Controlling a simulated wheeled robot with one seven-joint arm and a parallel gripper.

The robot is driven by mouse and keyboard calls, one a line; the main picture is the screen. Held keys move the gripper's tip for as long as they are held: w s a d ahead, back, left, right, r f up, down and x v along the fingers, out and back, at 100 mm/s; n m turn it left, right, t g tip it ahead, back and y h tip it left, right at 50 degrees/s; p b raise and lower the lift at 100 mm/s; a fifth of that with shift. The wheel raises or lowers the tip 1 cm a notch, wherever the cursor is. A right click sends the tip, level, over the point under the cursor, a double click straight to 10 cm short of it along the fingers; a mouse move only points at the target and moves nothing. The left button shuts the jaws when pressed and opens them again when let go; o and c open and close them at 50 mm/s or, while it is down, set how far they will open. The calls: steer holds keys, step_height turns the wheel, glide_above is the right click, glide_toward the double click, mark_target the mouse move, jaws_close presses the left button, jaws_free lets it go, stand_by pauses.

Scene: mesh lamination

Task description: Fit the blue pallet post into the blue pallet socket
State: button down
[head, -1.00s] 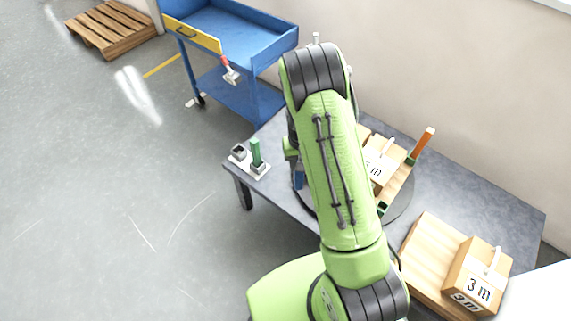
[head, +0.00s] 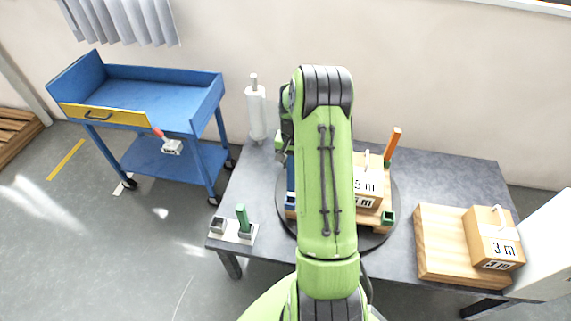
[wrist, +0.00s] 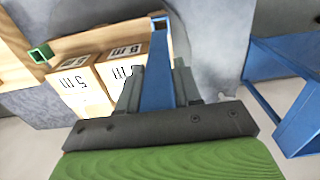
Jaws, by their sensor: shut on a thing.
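The blue pallet post (wrist: 160,72) is held between the fingers of my gripper (wrist: 159,88), which is shut on it, in the wrist view. The blue pallet socket (wrist: 158,22) shows as a small square frame at the pallet's corner, by the post's far end. I cannot tell whether the post's end is inside it or only over it. In the head view a strip of the blue post (head: 291,174) shows left of my arm, above the blue socket (head: 290,201). My gripper is mostly hidden there behind my green arm.
The pallet carries boxes (head: 367,188), an orange post (head: 392,143) and a green socket (head: 388,217), on a dark turntable (head: 372,241). A white holder (head: 231,235) with a green post (head: 242,217) stands left. A box (head: 493,238) on a board is right; a blue cart (head: 150,92) is back left.

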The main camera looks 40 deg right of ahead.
mark_target(291, 183)
steer(key=shift+a+f+b, duration=0.1)
steer(key=shift+f+b, duration=0.2)
steer(key=shift+f, duration=0.1)
steer(key=shift+f+b, duration=1.85)
steer(key=shift+f, duration=0.7)
steer(key=shift+f+b, duration=1.85)
steer(key=shift+f, duration=0.65)
steer(key=c, duration=0.7)
jaws_free()
step_height(291, 183, up, 16)
steer(key=p, duration=0.4)
steer(key=shift+p, duration=0.35)
steer(key=shift+f, duration=0.1)
